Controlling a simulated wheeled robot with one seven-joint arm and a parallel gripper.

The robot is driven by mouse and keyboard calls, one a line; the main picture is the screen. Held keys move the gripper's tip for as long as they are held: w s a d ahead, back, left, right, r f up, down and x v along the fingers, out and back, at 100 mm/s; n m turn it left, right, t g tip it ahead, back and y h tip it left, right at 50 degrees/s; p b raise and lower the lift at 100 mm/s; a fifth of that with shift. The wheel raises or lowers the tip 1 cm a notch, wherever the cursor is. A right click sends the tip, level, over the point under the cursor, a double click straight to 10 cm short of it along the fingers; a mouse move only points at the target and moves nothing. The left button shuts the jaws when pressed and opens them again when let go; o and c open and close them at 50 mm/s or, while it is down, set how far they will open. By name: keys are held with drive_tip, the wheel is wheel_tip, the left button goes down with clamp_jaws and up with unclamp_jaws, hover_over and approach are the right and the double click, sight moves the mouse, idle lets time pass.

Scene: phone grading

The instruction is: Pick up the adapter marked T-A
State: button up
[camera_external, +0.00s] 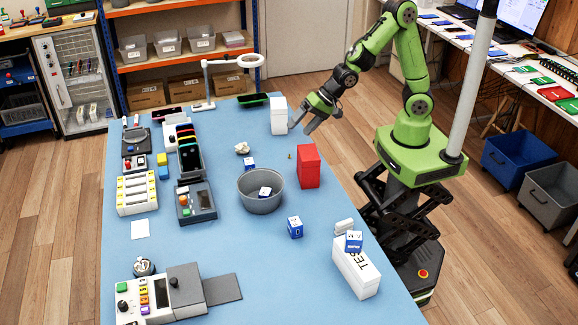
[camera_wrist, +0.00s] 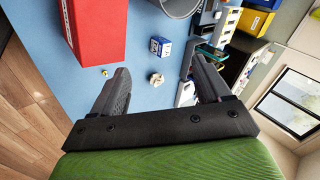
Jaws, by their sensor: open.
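Several small blue-and-white cube adapters are in the external view, and I cannot read a T-A mark on any of them. One cube (camera_external: 295,228) stands on the table right of the grey bowl. Another cube (camera_external: 354,241) sits on the white box lettered TES (camera_external: 350,275). A third (camera_external: 265,192) lies inside the grey bowl (camera_external: 261,206). A fourth cube (camera_external: 249,164) stands behind the bowl, and a cube also shows in the wrist view (camera_wrist: 160,46), beyond my fingers. My gripper (camera_external: 300,129) is open and empty above the table's right edge, apart from all cubes.
A red box (camera_external: 308,166) stands between my gripper and the near cubes. A white upright box (camera_external: 278,116) is close beside my fingers. A crumpled pale item (camera_wrist: 156,79) and a small brass piece (camera_wrist: 104,72) lie nearby. Trays and devices fill the table's left side.

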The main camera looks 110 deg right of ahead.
drive_tip(key=w+d+f+m+t+y, duration=0.1)
drive_tip(key=w+f+m+t+y, duration=0.15)
drive_tip(key=w+f+m, duration=0.6)
drive_tip(key=m+t+h+b, duration=0.3)
drive_tip(key=m+b, duration=0.3)
drive_tip(key=m, duration=0.7)
approach(247, 166)
drive_tip(key=w+d+f, duration=0.1)
drive_tip(key=w+f, duration=0.1)
drive_tip(key=w+d+f, duration=0.1)
drive_tip(key=w, duration=0.1)
drive_tip(key=shift+w+d+f, duration=0.1)
drive_tip(key=shift+d+f, duration=0.25)
drive_tip(key=shift+f, duration=0.05)
drive_tip(key=b+x, duration=0.2)
drive_tip(key=x, duration=0.3)
drive_tip(key=shift+f, duration=0.15)
